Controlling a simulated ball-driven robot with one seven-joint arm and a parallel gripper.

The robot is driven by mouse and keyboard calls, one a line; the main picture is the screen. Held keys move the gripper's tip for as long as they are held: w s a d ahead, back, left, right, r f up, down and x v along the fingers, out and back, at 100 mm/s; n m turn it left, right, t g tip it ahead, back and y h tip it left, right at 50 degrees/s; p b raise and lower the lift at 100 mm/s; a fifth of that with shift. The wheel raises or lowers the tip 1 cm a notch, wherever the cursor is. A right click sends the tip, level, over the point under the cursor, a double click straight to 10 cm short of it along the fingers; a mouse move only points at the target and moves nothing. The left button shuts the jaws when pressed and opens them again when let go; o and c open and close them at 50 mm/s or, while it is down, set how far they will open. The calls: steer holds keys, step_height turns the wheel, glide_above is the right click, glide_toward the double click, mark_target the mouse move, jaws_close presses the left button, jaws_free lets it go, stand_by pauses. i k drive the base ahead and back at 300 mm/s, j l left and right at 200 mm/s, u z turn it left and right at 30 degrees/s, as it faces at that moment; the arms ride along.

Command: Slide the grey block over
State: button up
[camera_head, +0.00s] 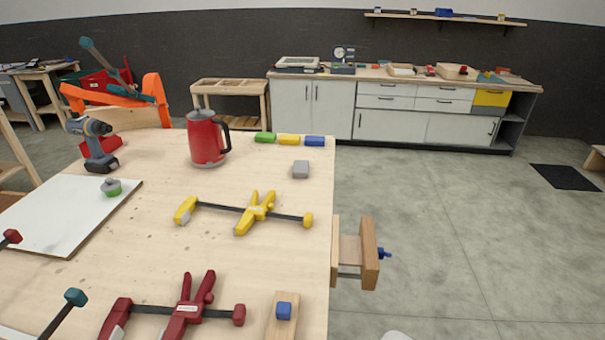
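A small grey block (300,169) lies flat on the light wooden workbench (245,258), towards its far right corner. It is apart from everything around it, a short way in from the bench's right edge. Nothing covers it. My gripper is not in view.
Green (265,137), yellow (289,139) and blue (314,141) blocks lie in a row behind it. A red kettle (206,138) stands to its left. A yellow clamp (250,211) lies nearer. A wooden vise (368,253) juts from the right edge. Bare bench surrounds the grey block.

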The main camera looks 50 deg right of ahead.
mark_target(301, 168)
steer(key=i+l+z, duration=0.45)
steer(key=l, duration=0.2)
steer(key=i+l+z, duration=1.1)
steer(key=i+z, duration=0.35)
steer(key=i+u, duration=0.1)
steer(key=i, duration=1.7)
steer(key=i+u, duration=0.25)
steer(key=i, duration=0.2)
steer(key=i+l+u, duration=0.25)
steer(key=i, duration=0.15)
steer(key=i+l+u, duration=0.25)
steer(key=i, duration=0.2)
steer(key=i+u, duration=0.2)
steer(key=u, duration=0.2)
steer(key=i+l+u, duration=0.1)
steer(key=u, duration=0.3)
steer(key=i+l+u, duration=0.15)
steer(key=i+u, duration=0.25)
steer(key=l+u, duration=0.2)
steer(key=u, duration=0.25)
steer(key=i+l+u, duration=0.2)
steer(key=u, duration=0.2)
